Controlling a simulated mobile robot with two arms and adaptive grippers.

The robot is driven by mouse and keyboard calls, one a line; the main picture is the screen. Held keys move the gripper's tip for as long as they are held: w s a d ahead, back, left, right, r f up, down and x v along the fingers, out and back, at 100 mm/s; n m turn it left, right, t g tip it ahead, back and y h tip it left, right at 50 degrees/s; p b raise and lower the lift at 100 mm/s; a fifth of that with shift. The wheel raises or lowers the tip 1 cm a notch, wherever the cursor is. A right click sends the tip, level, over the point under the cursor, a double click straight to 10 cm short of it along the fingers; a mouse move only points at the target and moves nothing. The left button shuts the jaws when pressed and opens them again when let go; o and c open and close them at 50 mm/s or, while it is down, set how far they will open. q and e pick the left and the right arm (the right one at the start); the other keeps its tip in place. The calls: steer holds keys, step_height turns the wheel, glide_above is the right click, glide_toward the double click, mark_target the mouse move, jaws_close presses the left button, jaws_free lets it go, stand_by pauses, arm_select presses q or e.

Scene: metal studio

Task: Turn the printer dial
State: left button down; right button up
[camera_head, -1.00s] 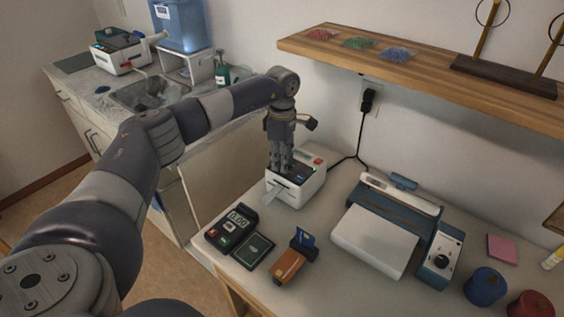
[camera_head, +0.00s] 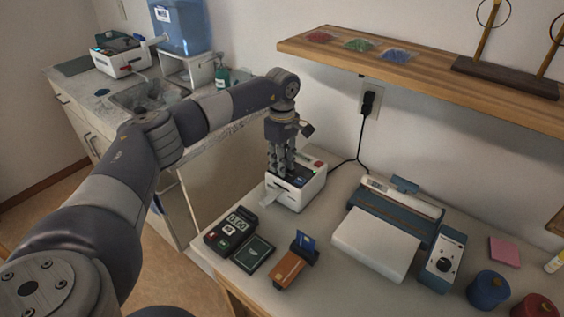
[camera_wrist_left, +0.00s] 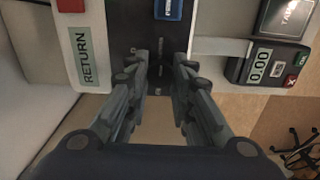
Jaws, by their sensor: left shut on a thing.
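The white printer (camera_head: 306,192) stands at the far left of the table. A paper strip (camera_head: 270,194) comes out of its front. My left gripper (camera_head: 279,172) points down onto its dark top panel. The jaws are shut on the printer dial, which is mostly hidden by the fingers. My right gripper is not in view.
In front of the printer are a payment terminal (camera_head: 232,231), a dark green pad (camera_head: 254,254) and an orange card device (camera_head: 291,267). A larger machine (camera_head: 375,243) stands to the right. A wooden shelf (camera_head: 430,75) hangs above. A black cord runs to the wall outlet.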

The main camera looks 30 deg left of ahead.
arm_select(q)
steer(key=shift+w+r, duration=0.1)
steer(key=c, duration=1.4)
jaws_free()
step_height(320, 180, up, 12)
